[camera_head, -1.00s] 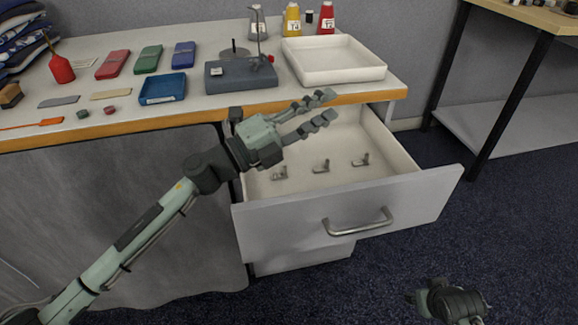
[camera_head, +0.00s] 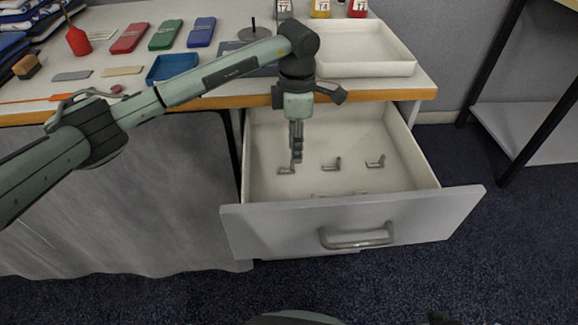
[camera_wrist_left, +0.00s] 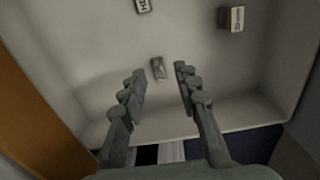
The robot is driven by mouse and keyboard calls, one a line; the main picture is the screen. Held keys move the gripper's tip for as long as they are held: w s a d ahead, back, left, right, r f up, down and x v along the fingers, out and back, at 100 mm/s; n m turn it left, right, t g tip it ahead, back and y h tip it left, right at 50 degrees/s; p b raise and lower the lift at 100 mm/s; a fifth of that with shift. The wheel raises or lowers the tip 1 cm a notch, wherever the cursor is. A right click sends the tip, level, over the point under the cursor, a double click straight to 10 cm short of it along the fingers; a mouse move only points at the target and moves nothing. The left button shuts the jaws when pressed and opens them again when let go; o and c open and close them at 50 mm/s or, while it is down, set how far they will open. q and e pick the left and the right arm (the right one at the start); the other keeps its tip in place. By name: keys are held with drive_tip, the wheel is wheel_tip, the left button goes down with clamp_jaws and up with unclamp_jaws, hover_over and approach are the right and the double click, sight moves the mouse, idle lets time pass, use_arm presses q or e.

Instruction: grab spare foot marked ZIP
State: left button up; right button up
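The drawer (camera_head: 352,215) is pulled open. Small grey metal feet lie on its white floor: a left one (camera_head: 286,170), a middle one (camera_head: 331,164), a right one (camera_head: 375,161), and one partly hidden behind the drawer front (camera_head: 325,194). My left gripper (camera_head: 297,158) points down into the drawer, above the left foot. In the left wrist view its fingers (camera_wrist_left: 160,85) are spread, with one foot (camera_wrist_left: 158,68) showing in the gap beyond the tips. Two other feet (camera_wrist_left: 143,6) (camera_wrist_left: 235,18) show pale lettered labels there. I cannot read ZIP on any. My right gripper is out of view.
The table's wooden edge (camera_head: 215,102) runs behind my left gripper. The drawer walls surround it. A second table stands at the right.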

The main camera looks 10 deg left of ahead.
use_arm(q)
drive_tip(key=f, duration=0.4)
drive_tip(key=shift+w+a+f+p, duration=0.15)
drive_tip(key=shift+w+f+p, duration=0.15)
drive_tip(key=shift+f, duration=0.05)
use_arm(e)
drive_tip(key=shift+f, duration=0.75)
use_arm(q)
drive_tip(key=shift+c, duration=0.5)
clamp_jaws()
